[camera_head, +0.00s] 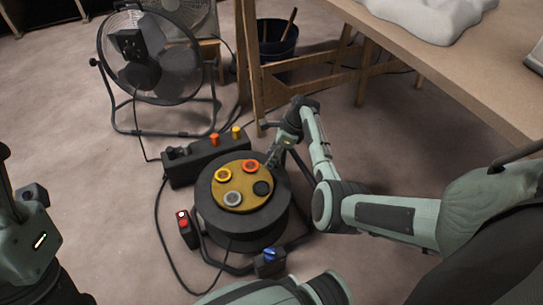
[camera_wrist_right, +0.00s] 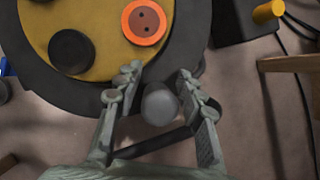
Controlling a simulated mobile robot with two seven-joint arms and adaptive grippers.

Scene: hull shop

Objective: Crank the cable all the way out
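The cable reel (camera_head: 240,215) is a black drum on a low frame on the floor, with a yellow top face (camera_head: 243,198) carrying several round coloured sockets. A dark cable (camera_head: 160,230) lies in a loop on the floor at its left. My right gripper (camera_head: 271,160) is at the reel's far right edge. In the right wrist view, its fingers (camera_wrist_right: 158,78) are spread around a grey round knob (camera_wrist_right: 161,106), with a visible gap on each side. How much cable is on the drum is hidden. My left gripper (camera_head: 55,285) is at the lower left; its fingers are not visible.
A black power strip (camera_head: 190,163) with orange and yellow plugs lies behind the reel. A red-switched box (camera_head: 187,228) and a blue-topped part (camera_head: 270,262) sit beside it. A fan (camera_head: 155,60), a wooden bench (camera_head: 440,60) and a bucket (camera_head: 277,42) stand behind.

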